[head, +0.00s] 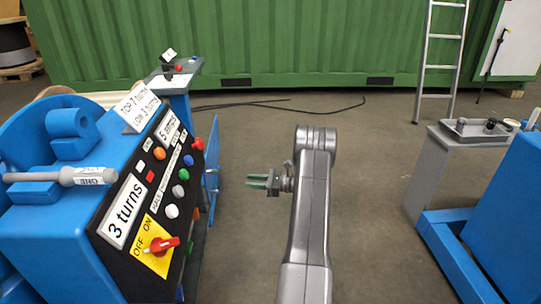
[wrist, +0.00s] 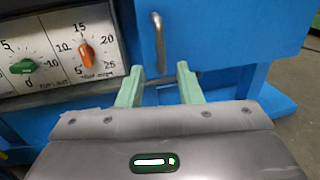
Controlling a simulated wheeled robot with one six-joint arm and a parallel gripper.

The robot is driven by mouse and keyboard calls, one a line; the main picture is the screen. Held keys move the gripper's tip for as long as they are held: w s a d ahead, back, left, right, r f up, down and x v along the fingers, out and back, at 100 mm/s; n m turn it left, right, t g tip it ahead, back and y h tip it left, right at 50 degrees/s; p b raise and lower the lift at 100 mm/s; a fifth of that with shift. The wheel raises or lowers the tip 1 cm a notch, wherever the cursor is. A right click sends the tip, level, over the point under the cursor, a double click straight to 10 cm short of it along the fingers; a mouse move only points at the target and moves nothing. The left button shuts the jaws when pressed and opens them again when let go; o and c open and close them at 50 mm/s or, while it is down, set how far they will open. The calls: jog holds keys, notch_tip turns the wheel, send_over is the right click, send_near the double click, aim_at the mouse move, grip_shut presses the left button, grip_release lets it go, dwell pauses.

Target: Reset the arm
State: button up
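My gripper (head: 258,181) is held out over the open floor in the head view, pointing left toward the blue machine (head: 62,240). Its two green fingers stand apart with nothing between them; they also show in the wrist view (wrist: 159,90). In the wrist view the fingers point at the blue cabinet front with a metal handle (wrist: 159,42). A white dial panel (wrist: 60,55) with a green knob (wrist: 24,66) and an orange knob (wrist: 86,52) is to the left of the fingers. My grey arm reaches forward in the middle of the head view.
The control panel (head: 150,205) carries several buttons and a red OFF/ON switch (head: 163,245). A grey side table (head: 455,150) with a tray stands at right beside blue frames (head: 455,255). A ladder (head: 441,60) leans on the green container (head: 270,40). A black cable (head: 290,106) lies on clear floor.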

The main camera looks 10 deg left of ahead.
aim_at(221, 189)
jog(key=a+b, duration=0.1)
jog(key=a, duration=0.3)
jog(key=a+b, duration=0.1)
jog(key=a, duration=0.4)
jog(key=a+b, duration=0.1)
jog(key=a, duration=0.3)
jog(key=shift+s+a, duration=0.3)
jog(key=shift+s, duration=0.05)
jog(key=shift+s+d, duration=0.1)
